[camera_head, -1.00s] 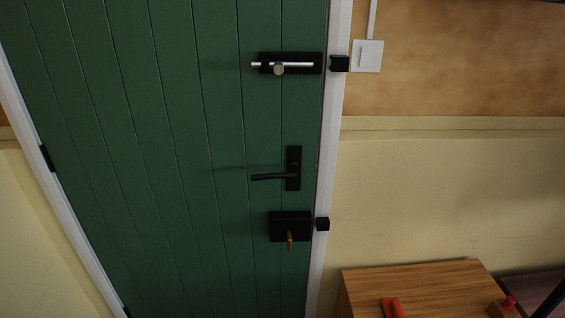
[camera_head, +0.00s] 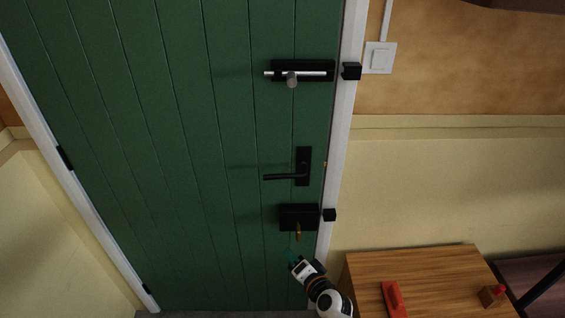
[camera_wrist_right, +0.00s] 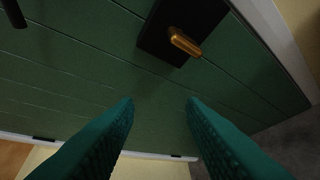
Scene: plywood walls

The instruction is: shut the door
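The green plank door (camera_head: 170,130) fills the left and middle of the head view. It looks in line with its white frame (camera_head: 345,120); I cannot tell whether it is fully latched. It bears a silver sliding bolt (camera_head: 300,73) at the top, a black lever handle (camera_head: 285,177) in the middle, and a black lock box (camera_head: 297,215) with a brass knob (camera_head: 298,233) below. My right gripper (camera_head: 292,256) is just below the knob. In the right wrist view its teal fingers (camera_wrist_right: 160,106) are apart with nothing between them, and the brass knob (camera_wrist_right: 185,42) is beyond them. My left gripper is out of view.
Black catches sit on the frame beside the bolt (camera_head: 351,71) and the lock box (camera_head: 329,215). A wooden cabinet (camera_head: 430,275) stands right of the door with a red object (camera_head: 394,298) and a small red-topped block (camera_head: 492,295) on it. A white switch (camera_head: 379,58) is on the wall.

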